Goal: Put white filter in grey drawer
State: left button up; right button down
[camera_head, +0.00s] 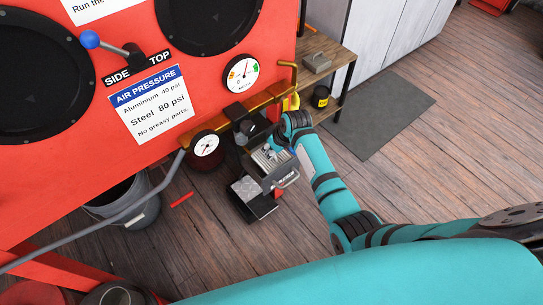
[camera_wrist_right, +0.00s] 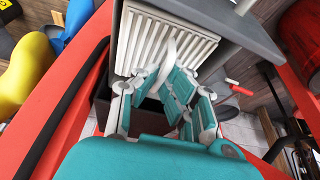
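The white filter (camera_wrist_right: 165,38), a pleated panel with a white loop handle, is at the top of the right wrist view, against a dark grey housing. It shows small in the head view (camera_head: 268,160), below the red cabinet. My right gripper (camera_wrist_right: 168,77) has its teal fingers closed in around the loop handle; the exact contact is partly hidden. The grey drawer (camera_head: 284,181), with a metal handle, is just below the filter in the head view. Whether the filter is inside it or above it cannot be told. My left gripper is not in view.
The red cabinet (camera_head: 60,190) with gauges and a brass pipe stands close by on the left. A grey bucket (camera_head: 140,212) and a red stick (camera_head: 181,200) are on the wooden floor. A shelf (camera_head: 318,52) and a grey mat (camera_head: 375,115) lie beyond.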

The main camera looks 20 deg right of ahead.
notch_tip(320, 180, down, 3)
jog(key=shift+f+b, duration=0.15)
jog(key=shift+b, duration=0.15)
jog(key=c, duration=1.5)
grip_release()
jog(key=p+v, duration=0.2)
jog(key=v, duration=1)
jog(key=shift+d+p, duration=0.1)
jog(key=shift+p, duration=0.3)
